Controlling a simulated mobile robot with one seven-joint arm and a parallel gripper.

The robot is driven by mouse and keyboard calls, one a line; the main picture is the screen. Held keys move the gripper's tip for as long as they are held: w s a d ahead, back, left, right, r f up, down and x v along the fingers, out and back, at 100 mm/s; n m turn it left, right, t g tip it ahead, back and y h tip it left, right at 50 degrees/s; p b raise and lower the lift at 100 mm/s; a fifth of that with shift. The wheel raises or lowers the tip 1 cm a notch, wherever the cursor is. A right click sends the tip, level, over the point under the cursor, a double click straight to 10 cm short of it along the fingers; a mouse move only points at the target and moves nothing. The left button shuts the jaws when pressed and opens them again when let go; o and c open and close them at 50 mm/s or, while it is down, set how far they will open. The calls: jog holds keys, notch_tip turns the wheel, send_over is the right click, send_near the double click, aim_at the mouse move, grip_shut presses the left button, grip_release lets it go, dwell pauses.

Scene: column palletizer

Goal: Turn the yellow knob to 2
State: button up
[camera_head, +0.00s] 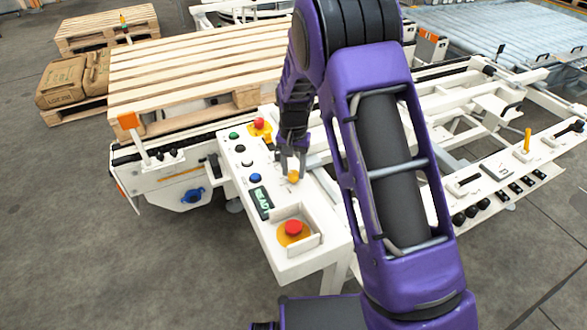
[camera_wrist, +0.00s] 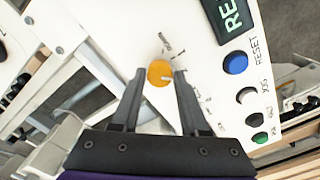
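The yellow knob (camera_head: 293,176) sits on the white control panel (camera_head: 236,160), right of the blue button. In the wrist view the yellow knob (camera_wrist: 160,73) shows a pale pointer mark and small dark printed labels around it, too small to read surely. My gripper (camera_head: 292,172) is over the panel at the knob. In the wrist view my gripper (camera_wrist: 158,75) has its two fingers apart, one on each side of the knob. A narrow gap seems to show on each side; I cannot tell whether either finger touches it.
A wooden pallet (camera_head: 190,75) lies behind the panel. White machine frames stand to the right.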

aim_at(294, 173)
jog(key=o, duration=0.3)
notch_tip(294, 173, up, 18)
jog(key=p, duration=0.2)
jog(key=shift+f, duration=0.25)
